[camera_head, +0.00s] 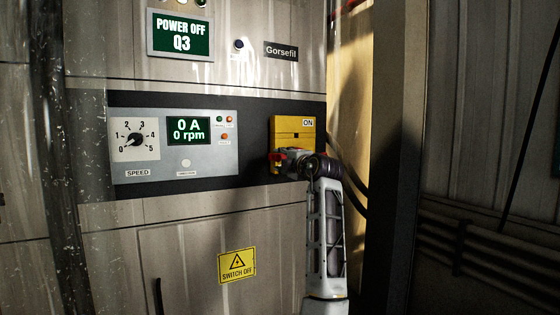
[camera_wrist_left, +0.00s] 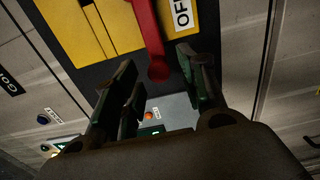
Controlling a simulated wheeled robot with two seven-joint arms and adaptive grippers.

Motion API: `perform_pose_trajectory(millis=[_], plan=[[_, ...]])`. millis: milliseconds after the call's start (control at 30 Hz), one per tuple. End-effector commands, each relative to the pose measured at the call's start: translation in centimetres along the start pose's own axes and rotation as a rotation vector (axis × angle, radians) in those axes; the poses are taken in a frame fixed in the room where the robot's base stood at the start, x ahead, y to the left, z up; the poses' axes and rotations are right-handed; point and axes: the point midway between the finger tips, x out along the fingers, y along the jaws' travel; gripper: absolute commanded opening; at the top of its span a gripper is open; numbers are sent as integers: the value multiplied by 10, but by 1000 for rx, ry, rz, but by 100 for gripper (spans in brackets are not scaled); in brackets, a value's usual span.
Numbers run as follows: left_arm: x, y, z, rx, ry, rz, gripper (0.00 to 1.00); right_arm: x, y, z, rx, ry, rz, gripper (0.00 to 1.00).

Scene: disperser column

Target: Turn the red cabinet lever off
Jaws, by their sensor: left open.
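The yellow switch box (camera_head: 293,130) is on the dark panel of the cabinet, with an ON label at its upper right. Part of the red lever (camera_head: 276,157) shows at the box's lower left; my gripper hides the rest in the head view. In the left wrist view the red lever (camera_wrist_left: 147,30) runs down from the top edge to a rounded end beside the OFF label (camera_wrist_left: 183,14). My left gripper (camera_head: 284,158) is at the box's lower part. Its fingers are open, one on each side of the lever's end, with visible gaps. My right gripper is not in view.
The speed panel (camera_head: 204,160), with a dial and a display reading 0 A and 0 rpm, is left of the box. The upper screen (camera_head: 181,40) reads POWER OFF Q3. Dark cables (camera_head: 346,172) and a dark post (camera_head: 395,150) stand close on the right.

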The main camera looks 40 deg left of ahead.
Motion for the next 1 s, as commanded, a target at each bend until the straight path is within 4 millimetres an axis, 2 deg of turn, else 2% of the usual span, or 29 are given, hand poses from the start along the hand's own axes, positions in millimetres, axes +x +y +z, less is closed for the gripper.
perform_pose_trajectory(millis=[300, 500, 700, 1000], plan=[[-49, -1, 1, 1, -2, -2, 42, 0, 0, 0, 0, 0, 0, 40], [-73, -1, 1, 1, -2, -1, 42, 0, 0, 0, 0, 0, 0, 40], [-85, -1, 0, 1, -1, -2, 42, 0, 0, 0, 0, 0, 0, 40], [-86, -1, 0, 1, 0, -2, 42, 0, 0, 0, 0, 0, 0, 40]])
